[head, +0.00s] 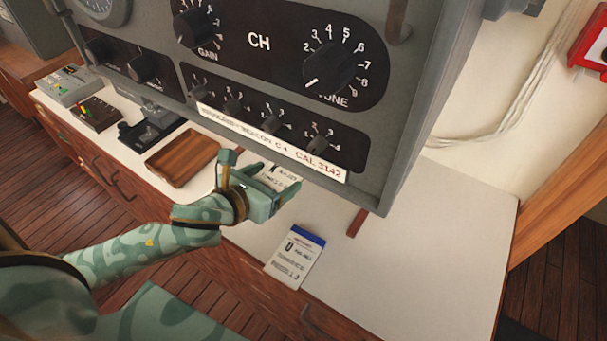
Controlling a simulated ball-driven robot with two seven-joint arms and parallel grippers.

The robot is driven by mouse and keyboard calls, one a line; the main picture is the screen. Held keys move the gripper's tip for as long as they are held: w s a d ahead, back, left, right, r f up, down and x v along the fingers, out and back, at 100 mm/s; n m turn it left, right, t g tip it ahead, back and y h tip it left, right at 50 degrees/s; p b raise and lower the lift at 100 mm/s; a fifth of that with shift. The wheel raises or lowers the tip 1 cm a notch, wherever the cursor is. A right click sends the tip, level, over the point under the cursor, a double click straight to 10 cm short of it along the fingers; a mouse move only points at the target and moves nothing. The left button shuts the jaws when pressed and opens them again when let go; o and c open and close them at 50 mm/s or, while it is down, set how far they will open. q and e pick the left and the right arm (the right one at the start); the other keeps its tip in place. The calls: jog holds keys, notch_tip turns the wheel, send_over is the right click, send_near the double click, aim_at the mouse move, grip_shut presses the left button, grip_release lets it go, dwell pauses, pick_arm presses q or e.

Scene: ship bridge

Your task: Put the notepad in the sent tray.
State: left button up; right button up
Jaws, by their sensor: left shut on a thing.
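My left gripper (258,188) is over the white desk, just below the hanging radio panel. It is shut on a white printed pad (284,176), mostly hidden by the fingers and the panel. A second white printed pad with a blue top edge (297,258) lies on the desk near its front edge, to the right of and nearer than the gripper. A shallow brown wooden tray (182,160) is on the desk to the left of the gripper; I see no label on it, so I cannot tell whether it is the sent tray. My right gripper is not in view.
The grey radio panel (375,120) hangs low over the desk and hides much of it. A reddish-brown strip (357,222) shows under its edge. Small control boxes (97,114) and a black device (150,128) stand at the left. The right part of the desk (440,240) is clear.

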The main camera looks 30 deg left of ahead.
aim_at(274, 173)
pick_arm(q)
jog(key=w+f, duration=0.1)
jog(key=w, duration=0.1)
jog(key=w+f+b, duration=0.1)
jog(key=w+a+f, duration=0.1)
jog(key=w, duration=0.1)
jog(key=shift+w+a+b, duration=0.1)
jog(key=shift+w+b, duration=0.2)
jog(key=w+f+b, duration=0.1)
jog(key=w+f, duration=0.1)
jog(key=w+f+b, duration=0.1)
jog(key=w+f, duration=0.2)
jog(key=shift+w+a+f+b, duration=0.1)
jog(key=shift+w+f+b, duration=0.15)
jog(key=shift+b, duration=0.15)
jog(key=f, duration=0.1)
jog(key=f+b, duration=0.2)
jog(key=shift+w+f, duration=0.25)
jog(key=shift+f, duration=0.15)
jog(key=shift+r, duration=0.1)
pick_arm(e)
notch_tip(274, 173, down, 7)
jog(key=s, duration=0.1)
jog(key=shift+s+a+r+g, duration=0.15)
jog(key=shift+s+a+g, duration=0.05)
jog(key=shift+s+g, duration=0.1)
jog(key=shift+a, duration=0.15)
